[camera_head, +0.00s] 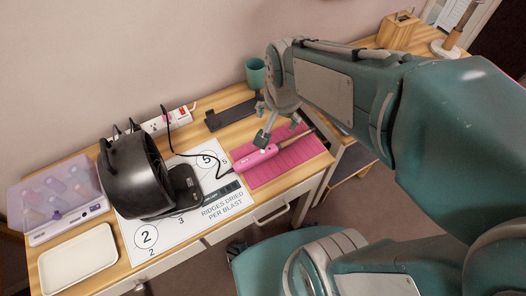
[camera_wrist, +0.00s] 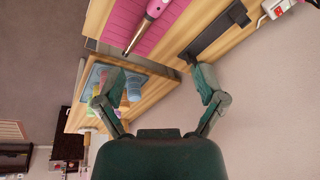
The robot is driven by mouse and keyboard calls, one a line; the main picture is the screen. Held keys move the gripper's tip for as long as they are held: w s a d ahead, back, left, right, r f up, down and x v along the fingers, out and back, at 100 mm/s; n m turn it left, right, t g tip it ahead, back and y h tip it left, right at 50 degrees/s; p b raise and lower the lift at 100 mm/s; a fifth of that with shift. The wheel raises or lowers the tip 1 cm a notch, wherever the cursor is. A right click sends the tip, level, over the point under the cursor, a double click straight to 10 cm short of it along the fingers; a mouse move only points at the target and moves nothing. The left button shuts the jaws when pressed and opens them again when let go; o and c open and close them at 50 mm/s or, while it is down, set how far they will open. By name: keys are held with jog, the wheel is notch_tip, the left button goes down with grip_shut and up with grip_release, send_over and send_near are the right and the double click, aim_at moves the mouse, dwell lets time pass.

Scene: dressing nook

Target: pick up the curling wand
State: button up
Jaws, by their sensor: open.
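The pink curling wand (camera_head: 256,159) lies on a ribbed pink mat (camera_head: 284,167) near the right end of the table, its barrel pointing to the upper right in the head view. In the wrist view its pink handle end (camera_wrist: 156,8) and metal barrel (camera_wrist: 138,37) show at the top, beyond my fingertips. My gripper (camera_head: 279,129) is open and empty, above the wand in the head view. In the wrist view the two fingers of my gripper (camera_wrist: 160,80) are wide apart with nothing between them. My fingers hide part of the wand in the head view.
A large black rounded device (camera_head: 132,178) stands left on a numbered white sheet (camera_head: 215,205). A power strip (camera_head: 165,122), a black flat holder (camera_head: 230,115) and a teal cup (camera_head: 256,74) are behind. A lilac case (camera_head: 52,205) and white tray (camera_head: 78,260) are far left.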

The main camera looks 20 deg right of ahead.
jog(key=w+a+f+m+g, duration=0.1)
jog(key=w+f+m, duration=0.25)
jog(key=f, duration=0.25)
jog(key=w+a+f+m+g, duration=0.1)
jog(key=w+f+m+g, duration=0.1)
jog(key=f+m, duration=0.3)
send_over(262, 151)
jog(key=shift+n, duration=0.45)
jog(key=f, duration=0.6)
jog(key=shift+s+a+f, duration=0.1)
jog(key=shift+s+a, duration=0.05)
jog(key=shift+a, duration=0.15)
jog(key=shift+d+f, duration=0.2)
jog(key=shift+f, duration=1.15)
jog(key=shift+d+f, duration=0.15)
jog(key=shift+f, duration=1.15)
grip_shut()
